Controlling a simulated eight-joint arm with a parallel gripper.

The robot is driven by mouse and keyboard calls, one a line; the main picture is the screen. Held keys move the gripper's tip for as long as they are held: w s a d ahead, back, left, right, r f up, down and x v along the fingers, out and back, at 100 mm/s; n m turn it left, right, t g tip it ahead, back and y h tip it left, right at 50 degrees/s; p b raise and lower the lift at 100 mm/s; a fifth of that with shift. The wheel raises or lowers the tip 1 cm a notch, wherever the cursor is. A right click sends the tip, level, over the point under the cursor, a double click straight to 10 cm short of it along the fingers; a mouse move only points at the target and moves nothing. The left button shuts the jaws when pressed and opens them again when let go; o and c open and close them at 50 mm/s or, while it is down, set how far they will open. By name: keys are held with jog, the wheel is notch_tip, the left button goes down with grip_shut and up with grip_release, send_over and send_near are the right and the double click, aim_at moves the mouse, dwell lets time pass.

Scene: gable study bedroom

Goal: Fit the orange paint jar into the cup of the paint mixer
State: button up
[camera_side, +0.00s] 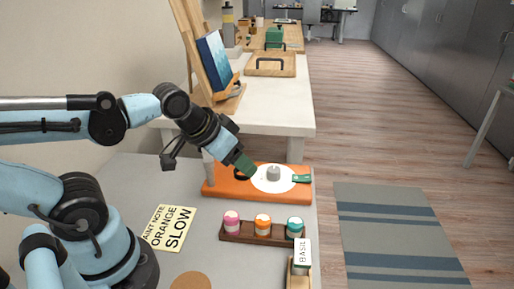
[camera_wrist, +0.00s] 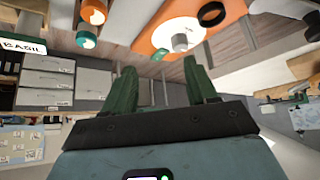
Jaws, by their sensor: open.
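The orange paint jar (camera_side: 263,224) stands upright in the middle of a wooden rack (camera_side: 249,236), between a pink jar (camera_side: 231,221) and a teal jar (camera_side: 295,227). The orange jar also shows at the top of the wrist view (camera_wrist: 94,12). The paint mixer has an orange base (camera_side: 222,186), a white disc and a small grey cup (camera_side: 273,173). The cup also shows in the wrist view (camera_wrist: 180,42). My gripper (camera_wrist: 162,78) is open, with nothing between its green fingers. In the side view my gripper (camera_side: 245,166) is above the mixer's left part, left of the cup.
A note (camera_side: 168,228) reading "ORANGE SLOW" lies on the grey table left of the rack. A box labelled BASIL (camera_side: 302,254) stands in front of the teal jar. A green tab (camera_side: 302,178) sits at the disc's right. A black ring (camera_wrist: 211,13) is beside the disc.

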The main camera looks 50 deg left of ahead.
jog(key=shift+o, duration=0.6)
jog(key=g, duration=0.7)
send_over(263, 219)
jog(key=shift+f, duration=5.9)
jog(key=c, duration=1.2)
